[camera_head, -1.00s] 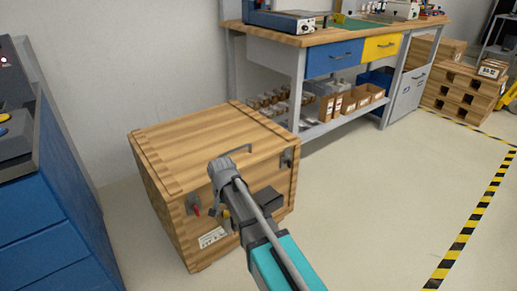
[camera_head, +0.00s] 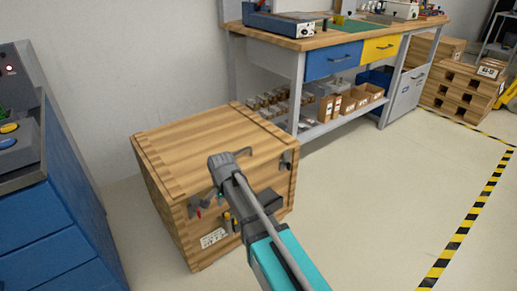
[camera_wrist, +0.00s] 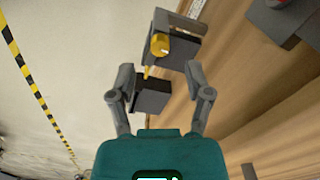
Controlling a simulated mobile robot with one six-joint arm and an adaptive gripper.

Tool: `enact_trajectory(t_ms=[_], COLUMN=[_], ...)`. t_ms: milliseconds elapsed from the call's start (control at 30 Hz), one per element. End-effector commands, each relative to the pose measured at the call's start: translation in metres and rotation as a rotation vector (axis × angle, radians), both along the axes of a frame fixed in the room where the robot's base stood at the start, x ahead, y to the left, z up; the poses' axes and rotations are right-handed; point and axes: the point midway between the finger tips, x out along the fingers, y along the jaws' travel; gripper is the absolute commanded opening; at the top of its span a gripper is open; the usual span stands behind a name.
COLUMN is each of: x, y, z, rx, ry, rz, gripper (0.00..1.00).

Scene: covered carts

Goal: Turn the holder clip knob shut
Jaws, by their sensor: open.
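A yellow knob (camera_wrist: 160,46) sits on a dark holder clip (camera_wrist: 186,52) by the wooden crate's wall in the wrist view. My gripper (camera_wrist: 158,76) is open, with one finger on each side of the view. The knob appears between and a little beyond the fingertips, with no contact visible. A dark block (camera_wrist: 152,97) with a thin yellow piece shows between the fingers; I cannot tell how it joins the clip. In the head view, small yellow parts (camera_head: 228,216) show at the front of the crate (camera_head: 185,137), partly behind my arm. My fingers are not clear there.
The crate has a red-tipped latch (camera_head: 197,212) at left and another latch (camera_head: 287,159) at right. A blue cabinet (camera_head: 55,215) stands left of it and a workbench (camera_head: 300,41) behind. The floor (camera_head: 390,200) to the right is clear up to the striped tape.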

Motion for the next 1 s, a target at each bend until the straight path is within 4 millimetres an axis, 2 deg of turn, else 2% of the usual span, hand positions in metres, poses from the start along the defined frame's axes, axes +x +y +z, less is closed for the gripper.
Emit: enact_trajectory(t_ms=[33, 1000], x=[0.0, 0.0], y=[0.0, 0.0], z=[0.009, 0.091], rx=[0.0, 0.0], ry=[0.0, 0.0], rz=[0.0, 0.001], gripper=[0.65, 0.65])
